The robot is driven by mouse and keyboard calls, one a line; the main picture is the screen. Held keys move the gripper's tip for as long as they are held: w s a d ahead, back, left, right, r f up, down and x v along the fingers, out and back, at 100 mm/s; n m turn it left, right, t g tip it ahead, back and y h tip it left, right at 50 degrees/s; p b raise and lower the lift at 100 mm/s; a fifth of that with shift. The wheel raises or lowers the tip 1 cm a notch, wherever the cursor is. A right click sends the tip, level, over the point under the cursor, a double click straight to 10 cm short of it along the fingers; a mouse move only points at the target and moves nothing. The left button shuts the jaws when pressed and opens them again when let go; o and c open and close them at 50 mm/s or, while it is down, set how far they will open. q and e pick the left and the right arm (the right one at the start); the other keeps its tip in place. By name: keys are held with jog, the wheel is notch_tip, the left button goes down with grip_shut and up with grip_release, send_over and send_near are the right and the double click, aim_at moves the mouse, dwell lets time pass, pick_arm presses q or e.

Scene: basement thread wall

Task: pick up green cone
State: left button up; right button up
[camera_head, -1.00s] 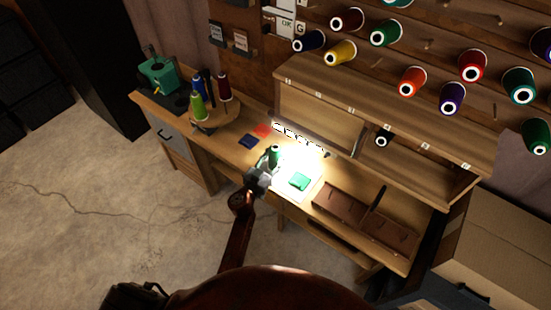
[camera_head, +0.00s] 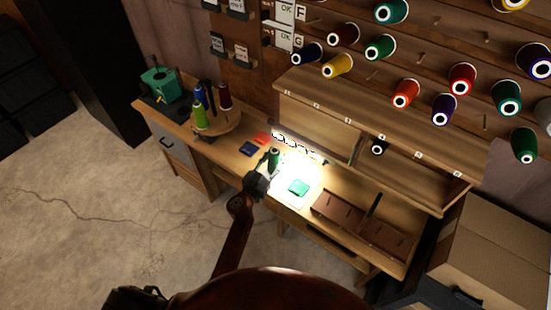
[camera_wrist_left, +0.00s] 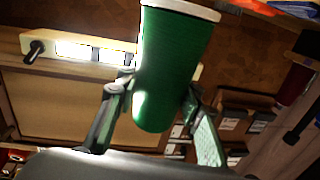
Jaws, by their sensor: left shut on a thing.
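The green cone (camera_head: 274,158) is in my left gripper (camera_head: 267,172), above the lit part of the workbench. In the left wrist view the cone (camera_wrist_left: 174,65) stands tilted between the two fingers of the gripper (camera_wrist_left: 160,103), with its pale rim at the top. One finger is on each side of it. Other green cones hang on the wall rack, such as one dark green cone (camera_head: 523,145) at the right. My right gripper is not in view.
The workbench (camera_head: 225,152) carries a green card (camera_head: 299,187) under the light and a brown tray (camera_head: 345,212) to the right. A round stand (camera_head: 222,124) with several cones is at the left. A wooden shelf (camera_head: 400,127) rises behind. A cardboard box (camera_head: 500,235) is at right.

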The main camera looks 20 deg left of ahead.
pick_arm(q)
jog(key=s+r+p, duration=0.2)
jog(key=r, duration=0.1)
jog(key=s+r+p, duration=0.2)
jog(key=s+r, duration=0.1)
jog(key=shift+s+a, duration=0.15)
jog(key=shift+s, duration=0.05)
jog(key=s+r+p, duration=0.2)
jog(key=s, duration=0.5)
jog(key=shift+s+r, duration=0.35)
jog(key=shift+a, duration=0.1)
